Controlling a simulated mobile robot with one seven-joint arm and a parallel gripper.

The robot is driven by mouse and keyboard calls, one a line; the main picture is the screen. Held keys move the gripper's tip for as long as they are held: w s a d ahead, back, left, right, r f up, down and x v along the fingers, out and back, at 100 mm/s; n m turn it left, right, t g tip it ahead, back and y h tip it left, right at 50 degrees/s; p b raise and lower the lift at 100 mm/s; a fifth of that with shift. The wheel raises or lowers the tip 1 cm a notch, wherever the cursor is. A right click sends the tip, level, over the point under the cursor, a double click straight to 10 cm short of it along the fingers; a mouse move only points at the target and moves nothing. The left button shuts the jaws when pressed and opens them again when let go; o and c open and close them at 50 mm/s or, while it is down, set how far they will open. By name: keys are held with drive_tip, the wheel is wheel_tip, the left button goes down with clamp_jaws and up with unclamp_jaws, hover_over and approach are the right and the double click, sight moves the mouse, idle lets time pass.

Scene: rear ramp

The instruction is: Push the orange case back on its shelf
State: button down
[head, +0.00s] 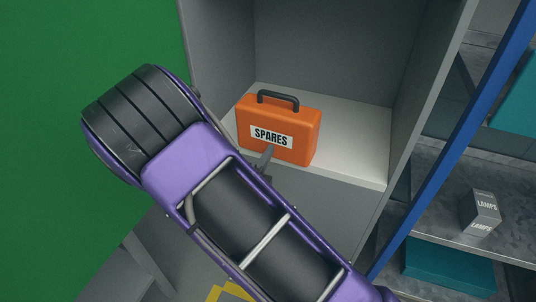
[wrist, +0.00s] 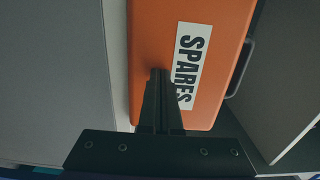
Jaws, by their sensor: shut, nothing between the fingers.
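The orange case (head: 302,118), labelled SPARES and with a dark handle on top, stands upright on the light shelf (head: 362,149) of a grey cabinet, close to the shelf's front edge. My gripper (head: 268,152) is shut and empty, with its fingertips at the lower part of the case's front face. In the wrist view the case (wrist: 152,32) appears turned on its side, and my shut fingers (wrist: 158,76) overlap its front beside the label. I cannot tell whether the fingertips touch it. My arm hides the area below the shelf's left front.
Bare shelf lies behind and to the right of the case, between the cabinet's side walls (head: 428,75). A blue post (head: 468,110) stands to the right. Beyond it, a rack holds a grey LAMPS box (head: 480,212) and a teal box (head: 450,266). A green wall (head: 75,180) is at left.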

drive_tip(key=p+x, duration=0.4)
drive_tip(key=x, duration=0.9)
drive_tip(key=shift+s, duration=0.15)
